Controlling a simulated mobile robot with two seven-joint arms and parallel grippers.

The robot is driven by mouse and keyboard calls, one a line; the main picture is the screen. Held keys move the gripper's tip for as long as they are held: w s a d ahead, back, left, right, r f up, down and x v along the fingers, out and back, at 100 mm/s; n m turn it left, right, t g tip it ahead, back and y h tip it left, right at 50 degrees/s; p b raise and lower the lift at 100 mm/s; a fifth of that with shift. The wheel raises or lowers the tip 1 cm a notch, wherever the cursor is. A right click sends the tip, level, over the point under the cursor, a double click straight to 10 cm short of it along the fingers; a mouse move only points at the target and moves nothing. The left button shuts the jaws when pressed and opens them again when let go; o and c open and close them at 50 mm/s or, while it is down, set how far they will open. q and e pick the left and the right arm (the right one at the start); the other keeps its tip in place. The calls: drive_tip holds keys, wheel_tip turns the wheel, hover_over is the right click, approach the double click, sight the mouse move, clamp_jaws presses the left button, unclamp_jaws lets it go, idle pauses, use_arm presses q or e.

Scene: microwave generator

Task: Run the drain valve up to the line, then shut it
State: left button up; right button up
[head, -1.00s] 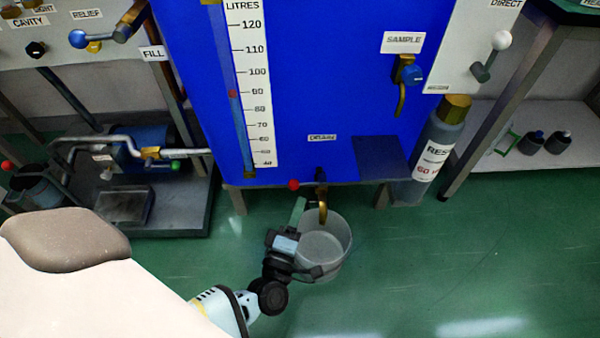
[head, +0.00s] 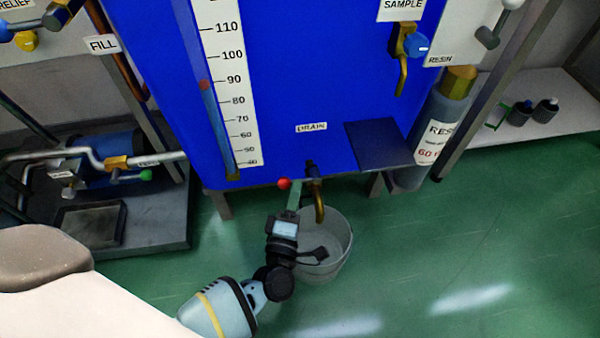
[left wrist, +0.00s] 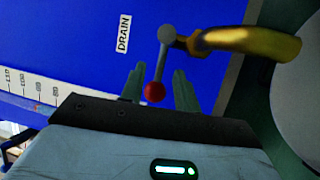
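The drain valve has a lever with a red ball knob (head: 284,184) beside its brass spout (head: 319,205), under the DRAIN label (head: 311,127). A grey bucket (head: 342,252) stands on the floor below the spout; I cannot make out a line on it. My left gripper (head: 294,197) is just below the knob in the head view. In the left wrist view its two fingers (left wrist: 158,90) are spread, with the red knob (left wrist: 154,92) between them and a gap visible on the right side. The lever (left wrist: 162,62) runs from the valve to the knob. My right gripper is out of view.
A litre scale (head: 226,85) on the blue tank has a red marker (head: 204,84) near 90. A dark blue ledge (head: 379,143) juts out right of the drain. A resin cylinder (head: 440,125) stands further right. Green floor is clear at the right front.

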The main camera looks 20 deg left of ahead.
use_arm(q)
drive_tip(key=b+x, duration=0.1)
drive_tip(key=x, duration=0.4)
drive_tip(key=shift+w+a+b, duration=0.15)
drive_tip(key=shift+w+b, duration=0.1)
drive_tip(key=shift+b, duration=0.1)
drive_tip(key=shift+c, duration=0.2)
clamp_jaws()
